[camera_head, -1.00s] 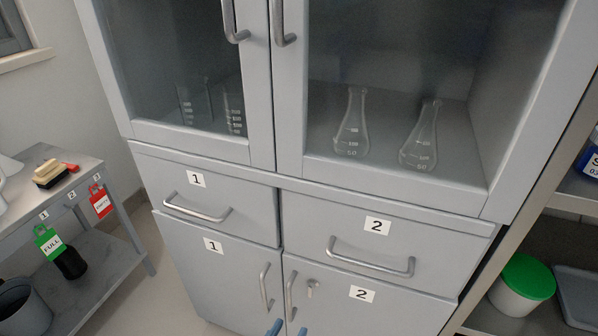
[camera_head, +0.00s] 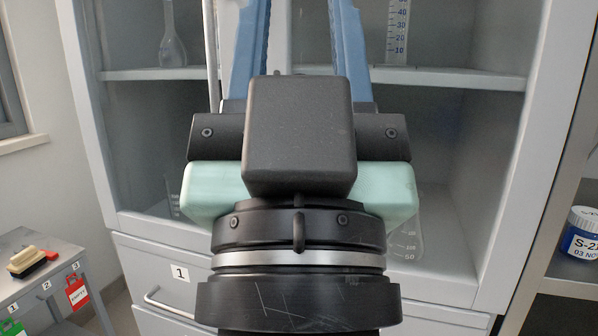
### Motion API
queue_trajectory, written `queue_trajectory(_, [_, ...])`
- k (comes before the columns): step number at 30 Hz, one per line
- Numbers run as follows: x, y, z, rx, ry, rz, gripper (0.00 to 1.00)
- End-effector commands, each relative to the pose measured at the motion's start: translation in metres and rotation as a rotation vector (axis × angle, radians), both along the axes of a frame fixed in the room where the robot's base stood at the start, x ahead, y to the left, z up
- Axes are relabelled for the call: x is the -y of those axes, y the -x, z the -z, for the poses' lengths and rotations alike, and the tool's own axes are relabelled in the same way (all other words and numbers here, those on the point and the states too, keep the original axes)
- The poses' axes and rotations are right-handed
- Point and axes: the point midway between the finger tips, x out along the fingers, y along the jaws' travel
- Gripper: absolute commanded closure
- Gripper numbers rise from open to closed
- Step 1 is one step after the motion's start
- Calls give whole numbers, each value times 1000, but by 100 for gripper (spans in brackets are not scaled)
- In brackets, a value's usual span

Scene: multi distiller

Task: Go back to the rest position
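My gripper (camera_head: 300,25) fills the middle of the head view, with its black body below and its two blue fingers pointing up. The fingers stand well apart, and the space seen between them is empty. Their tips are cut off by the top edge. The gripper is in front of the grey cabinet (camera_head: 465,290) and hides its middle. I cannot tell how far it is from the cabinet.
Glassware stands in the cabinet: a flask (camera_head: 172,45) and a graduated cylinder (camera_head: 397,35) on the upper shelf, and a partly hidden flask (camera_head: 408,240) lower down. A side table (camera_head: 40,275) is at left. A labelled jar (camera_head: 580,238) stands on a shelf at right.

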Motion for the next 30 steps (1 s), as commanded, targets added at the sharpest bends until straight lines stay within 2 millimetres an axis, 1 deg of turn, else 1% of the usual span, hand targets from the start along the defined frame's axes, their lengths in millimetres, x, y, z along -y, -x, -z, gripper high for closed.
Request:
queue_trajectory(1, [0,9,-29,29,8,1,57])
queue_trajectory(3, [0,5,-49,18,6,1,57])
queue_trajectory(8, [0,4,-95,15,6,0,57])
queue_trajectory(27, [-1,3,-288,11,5,-2,57])
queue_trajectory(30, [-1,3,-313,11,5,-2,57])
